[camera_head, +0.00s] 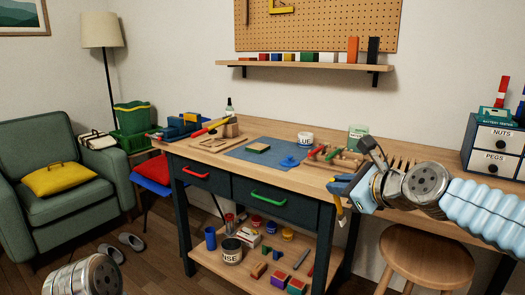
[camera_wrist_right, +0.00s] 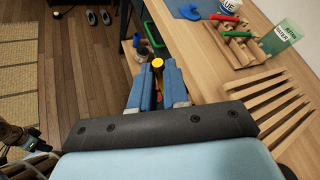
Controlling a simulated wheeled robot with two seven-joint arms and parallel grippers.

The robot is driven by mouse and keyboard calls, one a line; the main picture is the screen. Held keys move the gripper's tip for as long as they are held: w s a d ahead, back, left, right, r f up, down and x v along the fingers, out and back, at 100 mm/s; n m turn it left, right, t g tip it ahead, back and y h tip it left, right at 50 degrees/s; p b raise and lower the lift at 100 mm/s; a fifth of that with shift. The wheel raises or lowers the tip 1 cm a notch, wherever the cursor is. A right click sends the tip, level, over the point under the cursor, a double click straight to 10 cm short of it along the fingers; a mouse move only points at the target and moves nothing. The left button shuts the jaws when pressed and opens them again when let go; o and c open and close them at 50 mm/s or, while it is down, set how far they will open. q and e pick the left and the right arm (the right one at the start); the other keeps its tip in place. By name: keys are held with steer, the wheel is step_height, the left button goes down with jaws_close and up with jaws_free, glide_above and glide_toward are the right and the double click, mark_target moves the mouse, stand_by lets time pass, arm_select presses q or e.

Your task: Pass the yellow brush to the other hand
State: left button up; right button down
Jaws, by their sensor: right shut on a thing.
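My right gripper (camera_head: 341,192) is in front of the bench's right end in the head view. It is shut on the yellow brush (camera_head: 340,214), whose yellow part shows below the fingers. In the right wrist view the yellow end of the brush (camera_wrist_right: 158,63) shows between the blue fingers (camera_wrist_right: 156,88); most of the brush is hidden by them. Of my left arm, only a metal wrist joint shows at the lower left of the head view; its fingers are out of frame there.
The workbench (camera_head: 290,128) carries a blue mat (camera_head: 245,152), a blue vise (camera_head: 180,128) and a wooden rack with tools. Wooden slats (camera_wrist_right: 270,105) lie near my right gripper. A round stool (camera_head: 427,258) stands at right. Open floor lies left of the bench.

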mark_target(339, 216)
steer(key=f, duration=0.3)
steer(key=w+f+m+h, duration=0.1)
steer(key=f, duration=0.2)
steer(key=d+f+m+h, duration=0.1)
steer(key=f, duration=0.2)
steer(key=shift+w+t, duration=0.3)
steer(key=shift+t, duration=0.1)
steer(key=w+d+f+m+h, duration=0.1)
steer(key=f+h, duration=0.1)
steer(key=f, duration=0.7)
steer(key=w+d+f+m+h, duration=0.1)
steer(key=w+f+m+h, duration=0.1)
steer(key=f, duration=0.6)
steer(key=shift+d+f+m+t, duration=0.3)
steer(key=shift+d+f, duration=0.05)
steer(key=shift+d, duration=0.05)
steer(key=shift+a+r, duration=0.1)
steer(key=shift+r, duration=0.05)
